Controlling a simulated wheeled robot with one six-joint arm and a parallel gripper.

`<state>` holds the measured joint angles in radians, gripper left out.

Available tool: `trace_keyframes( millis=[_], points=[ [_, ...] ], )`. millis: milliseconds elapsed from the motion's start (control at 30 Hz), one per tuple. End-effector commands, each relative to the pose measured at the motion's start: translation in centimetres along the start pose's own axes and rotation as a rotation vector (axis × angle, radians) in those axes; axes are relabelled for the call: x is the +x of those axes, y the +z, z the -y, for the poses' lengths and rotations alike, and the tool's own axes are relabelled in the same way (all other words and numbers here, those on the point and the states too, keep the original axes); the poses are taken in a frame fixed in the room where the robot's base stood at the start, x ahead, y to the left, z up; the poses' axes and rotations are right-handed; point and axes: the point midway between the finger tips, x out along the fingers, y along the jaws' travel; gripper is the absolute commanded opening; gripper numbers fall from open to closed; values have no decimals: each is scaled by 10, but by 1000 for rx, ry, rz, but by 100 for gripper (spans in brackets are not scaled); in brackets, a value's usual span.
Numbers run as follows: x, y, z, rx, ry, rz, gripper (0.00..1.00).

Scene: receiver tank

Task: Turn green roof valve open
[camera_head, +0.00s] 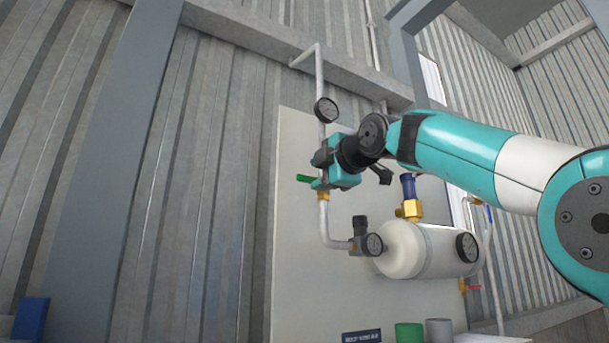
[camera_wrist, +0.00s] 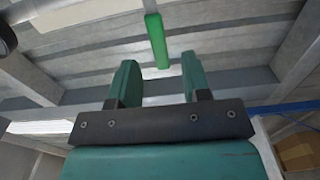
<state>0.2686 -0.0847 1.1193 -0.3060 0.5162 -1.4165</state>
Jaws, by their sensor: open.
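The green valve handle (camera_head: 306,178) shows in the head view on the vertical white pipe, just left of my gripper (camera_head: 321,171). It points left, and brass (camera_head: 323,196) shows on the pipe just below it. My gripper hides most of the valve body. In the wrist view the green handle (camera_wrist: 157,42) is a long bar beyond the fingertips, lined up with the gap between them. My gripper (camera_wrist: 158,62) also shows there with its two teal fingers apart and nothing between them. The handle appears ahead of the fingers, not gripped.
A pressure gauge (camera_head: 326,110) sits on the pipe above my gripper. Below right is the white tank (camera_head: 425,250) with gauges and a brass, blue-topped fitting (camera_head: 409,197). A red handle (camera_head: 473,287) is at lower right. The pale panel (camera_head: 294,240) stands behind the pipe.

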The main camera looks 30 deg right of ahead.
Motion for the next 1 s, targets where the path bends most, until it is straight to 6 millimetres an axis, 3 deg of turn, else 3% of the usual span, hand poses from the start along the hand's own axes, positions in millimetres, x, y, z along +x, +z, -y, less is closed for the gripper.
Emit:
trace_keyframes(
  millis=[100, 300, 733, 933, 1000],
  points=[
    [26, -1, -5, 1, -4, -2, 44],
    [55, 0, -3, 0, -1, -1, 44],
    [66, 0, 0, 0, 1, 1, 44],
    [66, 0, 0, 0, 1, 0, 0],
    [66, 0, 0, 0, 0, 0, 0]
  ],
)
